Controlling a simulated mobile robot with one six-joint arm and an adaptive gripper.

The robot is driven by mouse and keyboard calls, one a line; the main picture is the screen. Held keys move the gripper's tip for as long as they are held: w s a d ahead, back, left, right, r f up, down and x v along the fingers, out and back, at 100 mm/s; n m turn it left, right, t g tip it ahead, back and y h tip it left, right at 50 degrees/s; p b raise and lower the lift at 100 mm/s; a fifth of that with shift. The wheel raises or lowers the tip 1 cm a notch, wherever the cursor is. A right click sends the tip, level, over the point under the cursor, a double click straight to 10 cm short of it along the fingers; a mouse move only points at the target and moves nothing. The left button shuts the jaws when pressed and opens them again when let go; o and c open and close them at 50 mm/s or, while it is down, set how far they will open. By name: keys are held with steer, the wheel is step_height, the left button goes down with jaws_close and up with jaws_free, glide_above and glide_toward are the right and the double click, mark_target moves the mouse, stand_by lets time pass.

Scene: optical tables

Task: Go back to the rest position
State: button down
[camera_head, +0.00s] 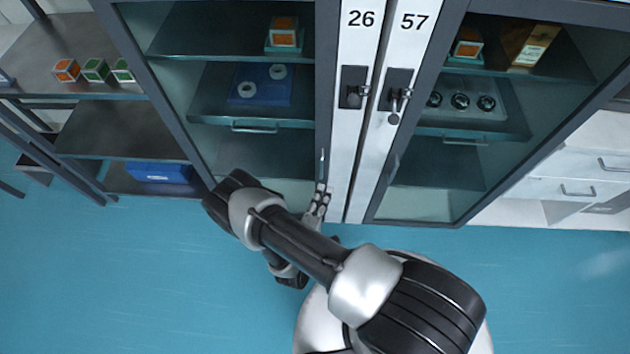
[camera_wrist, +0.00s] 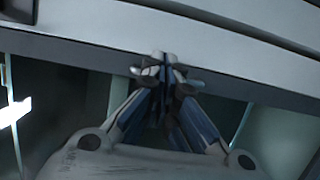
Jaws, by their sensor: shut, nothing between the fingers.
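My gripper (camera_head: 321,185) is shut and empty in the head view, near the lower part of the cabinet marked 26 (camera_head: 345,120). My arm reaches up to it from the bottom right of that view. In the wrist view, the closed fingertips of my gripper (camera_wrist: 161,62) meet in front of a dark frame bar (camera_wrist: 60,50) and a pale panel. I cannot tell whether they touch the cabinet.
The cabinet marked 57 (camera_head: 383,130) stands to the right, with a key-like handle (camera_head: 397,97). Both cabinets have glass doors with shelves behind. A shelf rack (camera_head: 130,130) with small boxes stands at left, white drawers (camera_head: 570,170) at right. The blue floor (camera_head: 130,290) is clear at lower left.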

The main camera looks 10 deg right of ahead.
steer(key=shift+s+d, duration=0.15)
steer(key=shift+s, duration=0.15)
steer(key=w+d+r+m+g+h, duration=0.2)
steer(key=r+m+g+h, duration=0.1)
steer(key=r, duration=0.4)
steer(key=w+d+r+m+g+h, duration=0.2)
steer(key=r+g+h, duration=0.1)
steer(key=r, duration=0.4)
steer(key=s+d+r+m+g+y, duration=0.1)
steer(key=s+d+r+m+g, duration=0.2)
steer(key=r+g, duration=0.35)
steer(key=s+d+r+m+g, duration=0.3)
steer(key=s+r, duration=0.1)
steer(key=r, duration=0.5)
steer(key=s+a+r+t+y, duration=0.2)
steer(key=s+a+r+y, duration=0.2)
steer(key=s+r+y, duration=0.3)
steer(key=s+a+r+t+y, duration=0.3)
steer(key=s+a+r+y, duration=0.1)
steer(key=s+r+y, duration=0.3)
steer(key=shift+s+a+r+m+y, duration=0.2)
steer(key=shift+a+r+m+y, duration=0.1)
steer(key=shift+r, duration=0.1)
